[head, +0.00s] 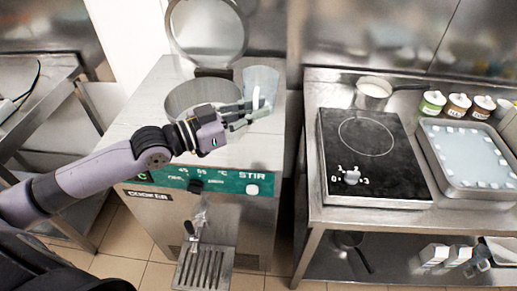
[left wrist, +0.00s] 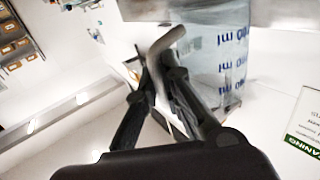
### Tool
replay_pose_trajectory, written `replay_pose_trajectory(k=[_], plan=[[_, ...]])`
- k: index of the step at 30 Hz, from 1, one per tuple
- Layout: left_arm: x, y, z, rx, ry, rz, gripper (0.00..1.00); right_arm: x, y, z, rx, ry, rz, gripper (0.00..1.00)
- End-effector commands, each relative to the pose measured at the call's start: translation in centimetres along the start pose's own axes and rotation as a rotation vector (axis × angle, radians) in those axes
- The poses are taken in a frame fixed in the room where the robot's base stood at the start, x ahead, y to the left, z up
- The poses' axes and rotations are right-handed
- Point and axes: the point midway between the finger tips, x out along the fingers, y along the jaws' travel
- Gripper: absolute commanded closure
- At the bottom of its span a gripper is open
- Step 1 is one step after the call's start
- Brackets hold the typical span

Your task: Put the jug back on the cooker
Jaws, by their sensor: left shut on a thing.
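A clear jug (head: 262,86) is upright at the right rear of the cooker's top, beside its round opening; it also shows in the left wrist view (left wrist: 226,62), with blue volume marks. My left gripper (head: 243,113) is shut on the jug's grey handle; its fingers close around it in the left wrist view (left wrist: 157,72). I cannot tell whether the jug's base touches the top. The steel cooker (head: 150,108) has a green front panel marked STIR and a round lid (head: 207,28) standing open. My right gripper is out of view.
Right of the cooker, across a narrow gap, a steel table (head: 335,218) carries a black hob (head: 372,155), a small pot (head: 373,93), several small labelled tubs and a tray (head: 452,182) of pale liquid. The cooker top's front left is clear.

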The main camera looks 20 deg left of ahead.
Motion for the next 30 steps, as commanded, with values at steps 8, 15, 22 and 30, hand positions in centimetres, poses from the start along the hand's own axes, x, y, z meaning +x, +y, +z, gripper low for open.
replay_pose_trajectory(k=[8,15,22,30], plan=[[0.0,0.1,6.6,0.002,-0.001,0.0,1.0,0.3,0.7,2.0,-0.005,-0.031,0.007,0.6],[0.0,0.1,8.7,0.002,0.001,0.0,1.0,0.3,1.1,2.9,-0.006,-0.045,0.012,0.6],[0.0,0.2,11.6,0.002,0.002,0.0,1.0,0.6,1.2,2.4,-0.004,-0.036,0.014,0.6],[0.0,0.2,12.1,0.002,0.002,0.001,1.0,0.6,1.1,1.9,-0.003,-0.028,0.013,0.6]])
